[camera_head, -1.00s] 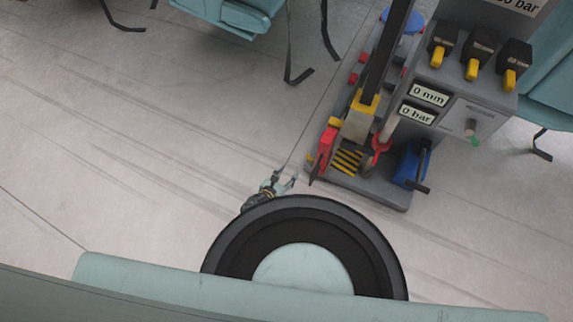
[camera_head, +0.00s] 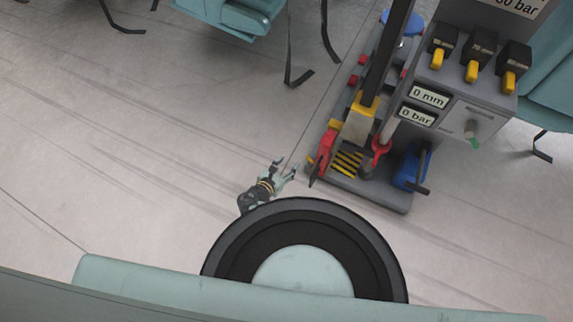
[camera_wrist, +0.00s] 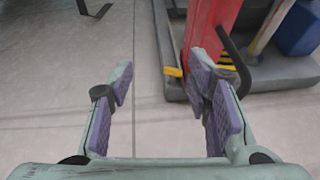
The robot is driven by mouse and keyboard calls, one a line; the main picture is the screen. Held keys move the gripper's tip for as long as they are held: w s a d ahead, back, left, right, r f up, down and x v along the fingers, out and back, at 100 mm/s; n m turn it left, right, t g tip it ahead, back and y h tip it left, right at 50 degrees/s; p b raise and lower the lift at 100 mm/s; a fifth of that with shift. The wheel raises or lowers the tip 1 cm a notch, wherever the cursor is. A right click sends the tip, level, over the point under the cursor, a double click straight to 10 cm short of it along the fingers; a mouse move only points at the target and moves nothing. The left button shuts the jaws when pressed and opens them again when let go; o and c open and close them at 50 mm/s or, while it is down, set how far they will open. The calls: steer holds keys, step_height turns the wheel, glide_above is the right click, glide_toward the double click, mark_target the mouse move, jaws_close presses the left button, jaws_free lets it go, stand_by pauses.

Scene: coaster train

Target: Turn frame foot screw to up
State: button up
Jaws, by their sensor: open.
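The machine's base (camera_head: 385,195) stands on the floor at the right of the head view. I cannot tell for certain which part is the frame foot screw. A red upright part (camera_head: 327,147) with a dark lever is at the base's near left corner; it also shows in the wrist view (camera_wrist: 212,25), with a black bent lever (camera_wrist: 236,65) on its right. My gripper (camera_head: 281,167) is left of the red part, apart from it. In the wrist view my gripper (camera_wrist: 160,75) is open and empty, its right finger overlapping the red part and base edge.
A blue block with a dark crank (camera_head: 408,168) sits at the base's right. Yellow-black stripes (camera_head: 346,163) mark the base. Yellow-handled switches (camera_head: 472,70) and displays reading 0 mm and 0 bar are above. Floor left of my gripper is clear; teal seats (camera_head: 228,15) stand behind.

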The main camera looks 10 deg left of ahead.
steer(key=shift+r, duration=0.35)
